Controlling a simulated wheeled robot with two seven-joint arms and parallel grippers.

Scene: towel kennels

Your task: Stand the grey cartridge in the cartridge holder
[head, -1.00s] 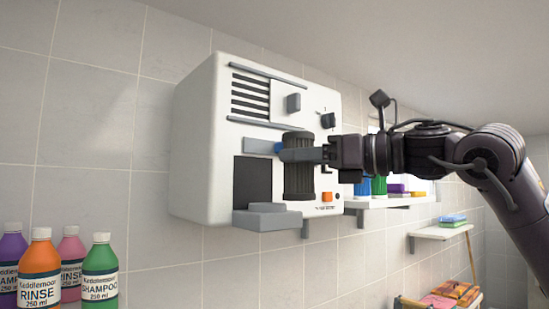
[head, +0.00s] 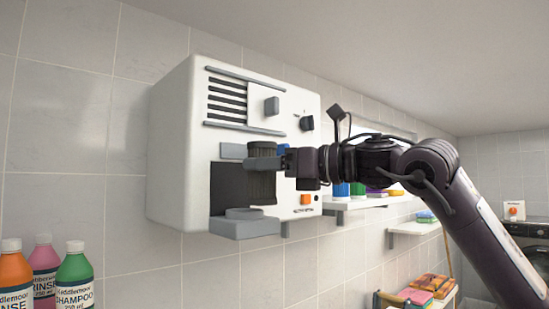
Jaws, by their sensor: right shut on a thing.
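The grey cartridge (head: 262,184) is a dark, ribbed cylinder, upright in my right gripper (head: 264,160). The gripper reaches in from the right and is shut around its upper part. The cartridge holder looks to be the grey bracket with a round raised rim (head: 244,226), low on the front of the white wall unit (head: 172,150). The cartridge's lower end is just above and a little to the right of this rim in the picture. I cannot tell whether it touches the rim. My left gripper is not in view.
The unit has a dark opening (head: 226,185) behind the bracket, a sliding panel with a grey knob (head: 271,106) and an orange button (head: 305,199). Bottles (head: 74,280) stand at lower left. A shelf with coloured items (head: 345,203) is right, behind my arm.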

